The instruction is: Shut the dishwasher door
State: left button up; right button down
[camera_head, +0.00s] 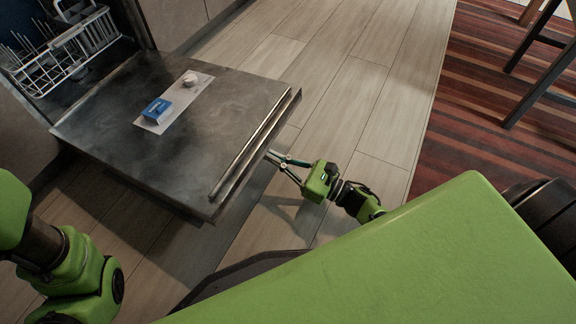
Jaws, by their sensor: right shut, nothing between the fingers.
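The dishwasher door (215,120) is folded down, nearly flat, with its dark grey inner face up. A long metal edge strip (255,143) runs along its free right end. My right gripper (272,157) is shut and empty beside that free end, at or slightly under its edge. Whether it touches the door cannot be told. My left arm (75,275) shows at the lower left, and its gripper is out of view.
A white wire rack (75,50) sits in the dishwasher at the upper left. A detergent panel with a blue block (157,109) is set in the door. Wooden floor (345,95) is clear beyond the door. A striped rug (470,110) and dark stool legs (540,85) are at the right.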

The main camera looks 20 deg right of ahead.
jog(key=shift+x, duration=0.85)
